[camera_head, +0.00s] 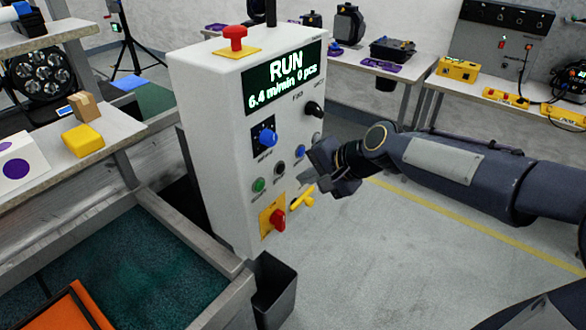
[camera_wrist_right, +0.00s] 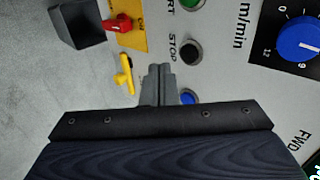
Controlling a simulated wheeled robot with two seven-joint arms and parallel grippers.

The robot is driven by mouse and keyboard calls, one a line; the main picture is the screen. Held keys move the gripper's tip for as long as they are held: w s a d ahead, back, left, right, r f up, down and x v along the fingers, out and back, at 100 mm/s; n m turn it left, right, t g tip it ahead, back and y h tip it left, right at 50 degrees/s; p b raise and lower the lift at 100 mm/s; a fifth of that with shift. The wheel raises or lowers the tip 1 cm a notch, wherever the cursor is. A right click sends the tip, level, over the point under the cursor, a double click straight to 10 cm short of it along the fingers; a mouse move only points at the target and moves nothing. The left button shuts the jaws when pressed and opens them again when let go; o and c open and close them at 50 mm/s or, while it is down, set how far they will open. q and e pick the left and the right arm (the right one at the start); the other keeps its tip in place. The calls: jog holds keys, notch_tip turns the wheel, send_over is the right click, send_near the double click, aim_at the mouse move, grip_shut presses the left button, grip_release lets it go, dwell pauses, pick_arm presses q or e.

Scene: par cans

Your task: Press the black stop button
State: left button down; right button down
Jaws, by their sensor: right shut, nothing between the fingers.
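The black stop button (camera_head: 279,168) sits on the front of the white control box (camera_head: 215,120), between a green button (camera_head: 259,185) and a blue button (camera_head: 299,152). In the right wrist view the black button (camera_wrist_right: 190,52) is in plain sight beside the word STOP. My right gripper (camera_head: 304,180) is shut and empty, with its fingertips close to the panel, to the right of and slightly below the button. In the right wrist view the shut fingertips (camera_wrist_right: 159,70) lie left of and below the button, apart from it in the picture. My left gripper is not in view.
The box's display (camera_head: 284,75) reads RUN, 6.4 m/min, 0 pcs. A yellow lever (camera_head: 302,198) and a red rotary switch (camera_head: 277,220) sit below the buttons. A blue knob (camera_head: 267,138) is above. A red mushroom button (camera_head: 235,36) tops the box. A dark bin (camera_head: 276,292) hangs below.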

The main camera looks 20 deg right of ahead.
aim_at(282, 173)
jog(key=shift+w+a+p, duration=0.3)
jog(key=shift+w+a, duration=0.35)
jog(key=shift+w, duration=0.15)
jog(key=shift+w+a+p, duration=0.3)
jog(key=shift+w+a, duration=0.3)
jog(key=shift+w, duration=0.2)
